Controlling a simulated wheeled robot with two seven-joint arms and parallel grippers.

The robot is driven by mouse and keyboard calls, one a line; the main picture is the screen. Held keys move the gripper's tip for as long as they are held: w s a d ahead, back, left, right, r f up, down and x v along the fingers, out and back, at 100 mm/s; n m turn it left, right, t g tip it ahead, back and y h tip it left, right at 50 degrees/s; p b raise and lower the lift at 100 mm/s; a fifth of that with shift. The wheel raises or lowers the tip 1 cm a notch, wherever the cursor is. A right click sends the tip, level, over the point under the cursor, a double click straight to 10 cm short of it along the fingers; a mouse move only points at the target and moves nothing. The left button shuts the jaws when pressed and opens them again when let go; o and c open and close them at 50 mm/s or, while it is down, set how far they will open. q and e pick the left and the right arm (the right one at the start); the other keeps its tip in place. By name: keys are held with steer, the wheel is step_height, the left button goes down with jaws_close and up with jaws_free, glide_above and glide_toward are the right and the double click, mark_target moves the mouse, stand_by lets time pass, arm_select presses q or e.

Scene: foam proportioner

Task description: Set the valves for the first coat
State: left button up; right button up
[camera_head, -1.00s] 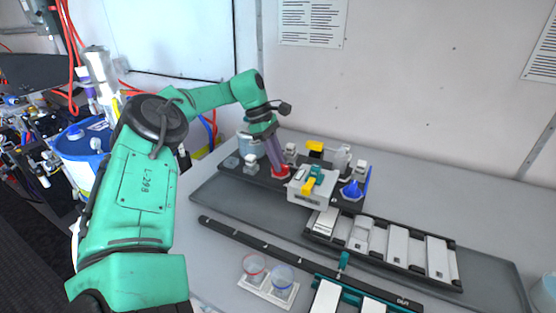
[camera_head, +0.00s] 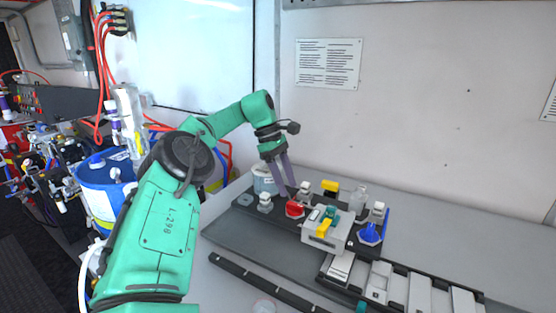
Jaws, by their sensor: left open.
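The proportioner is a white block (camera_head: 318,236) on a dark tray, with a teal lever (camera_head: 331,213) and a yellow lever (camera_head: 324,228) on top. A red funnel-like piece (camera_head: 294,210) stands to its left and a blue one (camera_head: 370,235) to its right. A yellow-topped black piece (camera_head: 330,187) is behind the block. My left gripper (camera_head: 287,190) points down with its two long grey fingers apart and empty. Its fingertips are just above or behind the red piece; contact cannot be told. My right gripper is out of view.
A clear bottle (camera_head: 358,200), small white-capped pieces and a translucent tub (camera_head: 264,180) crowd the tray. A rack of white panels (camera_head: 420,295) lies at front right. A dark bar (camera_head: 262,284) crosses in front. Grey table is free at the far right.

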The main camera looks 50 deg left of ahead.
arm_select(q)
steer(key=p+v, duration=0.7)
steer(key=v, duration=0.2)
steer(key=shift+r, duration=0.25)
steer(key=shift+a, duration=0.1)
steer(key=shift+f, duration=0.1)
